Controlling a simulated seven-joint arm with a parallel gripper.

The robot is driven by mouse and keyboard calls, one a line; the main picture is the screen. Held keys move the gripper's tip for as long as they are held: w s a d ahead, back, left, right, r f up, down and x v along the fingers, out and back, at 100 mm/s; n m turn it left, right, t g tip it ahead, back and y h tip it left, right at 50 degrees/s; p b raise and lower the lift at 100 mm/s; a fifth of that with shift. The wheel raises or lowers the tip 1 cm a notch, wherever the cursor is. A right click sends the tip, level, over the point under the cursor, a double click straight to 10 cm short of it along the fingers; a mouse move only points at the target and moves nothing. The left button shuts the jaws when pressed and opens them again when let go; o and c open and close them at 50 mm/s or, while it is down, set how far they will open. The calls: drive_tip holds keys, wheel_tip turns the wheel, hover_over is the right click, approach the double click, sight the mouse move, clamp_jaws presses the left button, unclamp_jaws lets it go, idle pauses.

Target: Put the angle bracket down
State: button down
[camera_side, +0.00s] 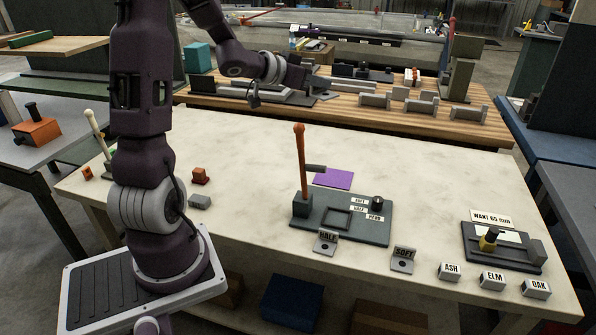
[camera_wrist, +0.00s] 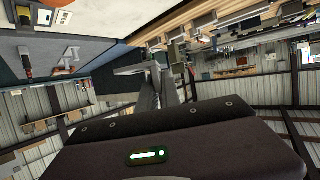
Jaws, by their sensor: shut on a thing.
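My gripper (camera_side: 300,74) is raised over the far side of the pale table, near the wooden bench behind it. In the wrist view my gripper (camera_wrist: 160,82) is shut on a grey piece, which I take to be the angle bracket (camera_wrist: 130,70). It sticks out to the left of the fingers in that view. Its full shape is partly hidden by the fingers. In the side view the held piece is too small and dark to make out clearly. I cannot tell whether it touches anything.
The pale table (camera_side: 250,140) carries a dark fixture (camera_side: 345,235) with an upright orange lever (camera_side: 301,160). A purple mat (camera_side: 333,179) lies behind it. A gauge (camera_side: 500,247) and labelled blocks stand right. The wooden bench (camera_side: 430,125) holds several grey parts. The table's far middle is clear.

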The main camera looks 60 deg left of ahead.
sight(288, 178)
drive_tip(key=s+a+f+n+g+y, duration=0.1)
drive_tip(key=s+a+n+y, duration=0.25)
drive_tip(key=a, duration=0.85)
drive_tip(key=shift+m, duration=0.45)
drive_tip(key=f, duration=3.1)
drive_tip(key=shift+d, duration=0.2)
drive_tip(key=shift+f, duration=0.15)
drive_tip(key=c, duration=1.6)
unclamp_jaws()
drive_tip(key=shift+o, duration=0.2)
drive_tip(key=shift+r+h, duration=0.2)
drive_tip(key=shift+h, duration=0.15)
drive_tip(key=shift+o, duration=0.5)
drive_tip(key=v, duration=1.2)
drive_tip(key=shift+f, duration=0.1)
